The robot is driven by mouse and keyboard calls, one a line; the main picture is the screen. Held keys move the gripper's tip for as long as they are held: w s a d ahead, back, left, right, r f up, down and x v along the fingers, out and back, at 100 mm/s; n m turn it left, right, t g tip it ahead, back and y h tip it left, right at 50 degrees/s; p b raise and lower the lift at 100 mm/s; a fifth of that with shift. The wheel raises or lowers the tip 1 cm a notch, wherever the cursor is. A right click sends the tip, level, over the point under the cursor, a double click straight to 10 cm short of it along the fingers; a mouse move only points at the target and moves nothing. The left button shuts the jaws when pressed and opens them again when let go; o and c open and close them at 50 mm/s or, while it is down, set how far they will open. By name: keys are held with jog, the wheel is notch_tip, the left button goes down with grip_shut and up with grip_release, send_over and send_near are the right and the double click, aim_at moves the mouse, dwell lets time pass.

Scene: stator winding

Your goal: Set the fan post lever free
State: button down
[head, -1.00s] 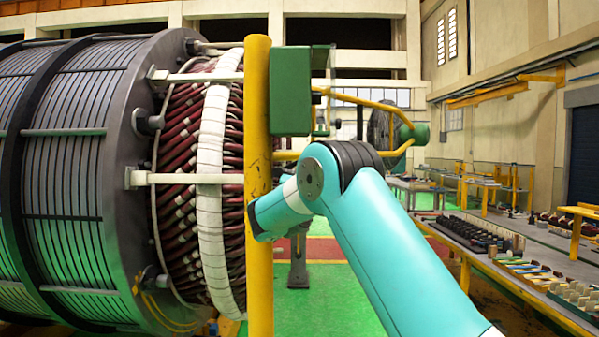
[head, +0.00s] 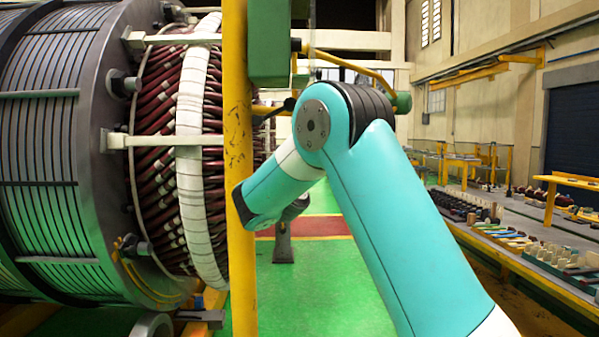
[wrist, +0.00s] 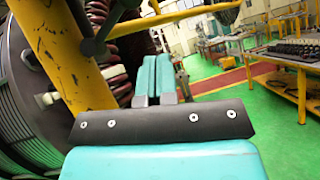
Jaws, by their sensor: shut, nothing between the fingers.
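The yellow fan post (head: 237,150) stands upright left of my arm in the head view, with a green box (head: 268,45) at its top. In the wrist view the post (wrist: 65,55) slants at the left. A dark lever-like rod with a round end (wrist: 93,47) sits beside the post there. A dark rod, probably the same lever, shows just right of the post in the head view (head: 280,108). My gripper (wrist: 155,62) has its teal fingers together, empty, right of the rod and apart from it in the picture. The head view does not show my gripper's fingers.
The large stator (head: 60,150) with red and white windings (head: 190,160) fills the left, close behind the post. A yellow bar (wrist: 165,18) crosses above the fingers. A workbench with parts (head: 530,240) runs along the right. Green floor (head: 310,300) is open between.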

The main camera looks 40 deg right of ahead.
jog(key=shift+s+a+f+b, duration=0.2)
jog(key=shift+s+f+b, duration=0.15)
jog(key=shift+s, duration=0.1)
jog(key=shift+s+a+f+b, duration=0.15)
jog(key=shift+s+f+b, duration=0.05)
jog(key=shift+s+b, duration=0.2)
jog(key=a+f+m+g+y, duration=0.4)
jog(key=f+m+y, duration=0.2)
jog(key=f+m, duration=0.4)
jog(key=s+a+f+m+g+y+b, duration=0.1)
jog(key=s+a+f+m+g+y, duration=0.1)
jog(key=s+a+f+y, duration=0.35)
jog(key=s+a+f+m+g+y, duration=0.2)
jog(key=a+f+m+y, duration=0.15)
jog(key=a+f, duration=0.4)
jog(key=s+a+f+g+y, duration=0.1)
jog(key=s+a+g+y, duration=0.2)
jog(key=s+a, duration=0.5)
jog(key=s+a+f+m+g+y+b, duration=0.1)
jog(key=s+a+g, duration=0.5)
jog(key=s, duration=1)
jog(key=a+f+y, duration=0.1)
jog(key=a+y, duration=0.1)
jog(key=shift+a+f+y, duration=0.2)
jog(key=shift+a+y, duration=0.1)
jog(key=shift+y, duration=0.1)
